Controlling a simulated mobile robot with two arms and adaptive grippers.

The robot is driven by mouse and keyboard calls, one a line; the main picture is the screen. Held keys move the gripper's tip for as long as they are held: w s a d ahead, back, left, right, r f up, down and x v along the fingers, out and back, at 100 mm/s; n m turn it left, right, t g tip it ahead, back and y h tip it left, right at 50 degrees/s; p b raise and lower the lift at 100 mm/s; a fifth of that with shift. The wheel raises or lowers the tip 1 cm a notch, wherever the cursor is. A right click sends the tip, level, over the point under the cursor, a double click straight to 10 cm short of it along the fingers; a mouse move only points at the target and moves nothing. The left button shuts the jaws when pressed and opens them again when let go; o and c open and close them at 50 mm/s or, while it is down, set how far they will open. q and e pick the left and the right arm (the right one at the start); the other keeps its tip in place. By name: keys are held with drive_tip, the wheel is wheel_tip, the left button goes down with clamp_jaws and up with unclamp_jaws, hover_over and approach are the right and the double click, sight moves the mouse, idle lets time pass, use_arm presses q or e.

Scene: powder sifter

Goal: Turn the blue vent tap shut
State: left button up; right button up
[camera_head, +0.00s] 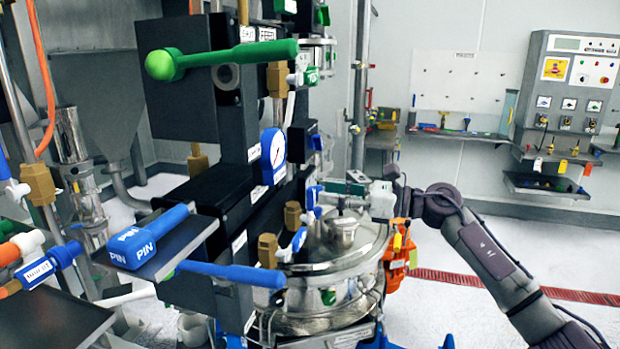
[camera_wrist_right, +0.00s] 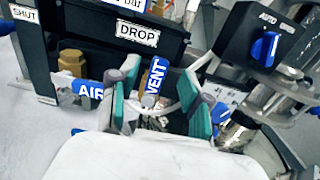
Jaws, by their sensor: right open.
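The blue vent tap (camera_wrist_right: 157,76), lettered VENT, stands nearly upright and slightly tilted in the right wrist view. Its lower end is near a tan or brass part. My right gripper (camera_wrist_right: 163,105) is open, with one teal-padded finger on each side of the tap. I cannot tell whether either pad touches it. In the head view my right gripper (camera_head: 335,190) is above the steel vessel, beside a small blue handle (camera_head: 313,196) that seems to be the vent tap, partly hidden. My left gripper is not in view.
A blue AIR tap (camera_wrist_right: 88,90) with a brass fitting is just left of the vent tap. A DROP label (camera_wrist_right: 138,33) is on the black housing behind. A blue AUTO/OFF knob (camera_wrist_right: 265,47) is at right. The vessel lid (camera_head: 335,245) lies below my right gripper.

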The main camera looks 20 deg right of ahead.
sight(315, 191)
drive_tip(key=p+x, duration=0.1)
drive_tip(key=x, duration=0.3)
drive_tip(key=shift+r, duration=0.1)
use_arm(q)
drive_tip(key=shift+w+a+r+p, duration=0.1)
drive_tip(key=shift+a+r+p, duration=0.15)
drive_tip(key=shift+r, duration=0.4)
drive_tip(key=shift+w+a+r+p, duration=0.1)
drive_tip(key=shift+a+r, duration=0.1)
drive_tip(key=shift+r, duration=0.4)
use_arm(e)
drive_tip(key=shift+w+a, duration=0.3)
drive_tip(key=shift+a, duration=0.1)
clamp_jaws()
